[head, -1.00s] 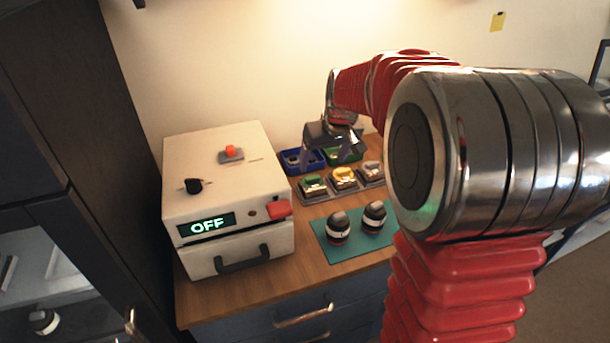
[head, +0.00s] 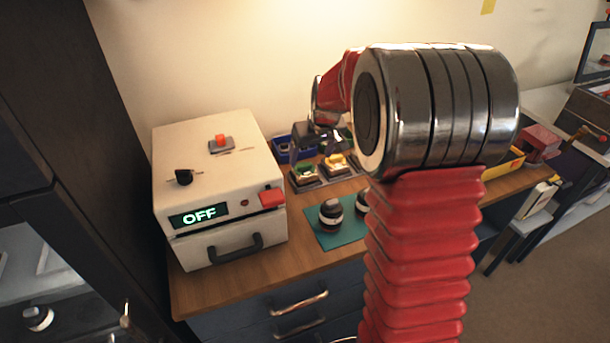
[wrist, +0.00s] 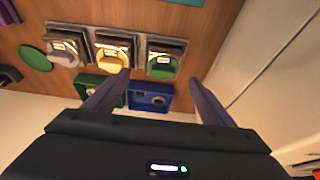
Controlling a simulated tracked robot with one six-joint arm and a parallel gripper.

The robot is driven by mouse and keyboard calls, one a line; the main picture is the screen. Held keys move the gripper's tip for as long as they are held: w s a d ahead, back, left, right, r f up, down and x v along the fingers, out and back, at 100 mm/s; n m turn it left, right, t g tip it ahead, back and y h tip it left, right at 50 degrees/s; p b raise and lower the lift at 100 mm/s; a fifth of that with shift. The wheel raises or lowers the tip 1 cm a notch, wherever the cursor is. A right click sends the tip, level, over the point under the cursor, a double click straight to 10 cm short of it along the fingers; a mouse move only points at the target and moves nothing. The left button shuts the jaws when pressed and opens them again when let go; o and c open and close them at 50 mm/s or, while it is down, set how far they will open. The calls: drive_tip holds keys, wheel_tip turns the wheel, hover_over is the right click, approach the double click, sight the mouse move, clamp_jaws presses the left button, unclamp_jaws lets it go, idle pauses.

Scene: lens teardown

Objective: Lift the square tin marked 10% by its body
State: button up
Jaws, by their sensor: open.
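Three square dark-based tins with round tops stand in a row: silver (wrist: 63,52), yellow (wrist: 111,58) and green (wrist: 161,64) in the wrist view. Each has a small pale label, too small to read, so I cannot tell which is marked 10%. In the head view the green tin (head: 305,174) and yellow tin (head: 336,166) show; the silver one is hidden behind my arm. My gripper (wrist: 158,82) is open and empty.
A blue bin (wrist: 150,97) and a green bin (wrist: 112,92) sit behind the tins. A white box reading OFF (head: 170,150) stands left of them. Black-and-white lenses (head: 331,214) stand on a teal mat (head: 322,236) in front. A yellow tray (head: 506,162) lies right.

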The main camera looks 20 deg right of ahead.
sight(306, 167)
drive_tip(key=shift+x, duration=1.4)
drive_tip(key=shift+a+x, duration=0.2)
drive_tip(key=shift+x, duration=1.1)
drive_tip(key=shift+a+x, duration=0.15)
drive_tip(key=shift+x, duration=1.15)
drive_tip(key=shift+c, duration=0.7)
drive_tip(key=c, duration=1)
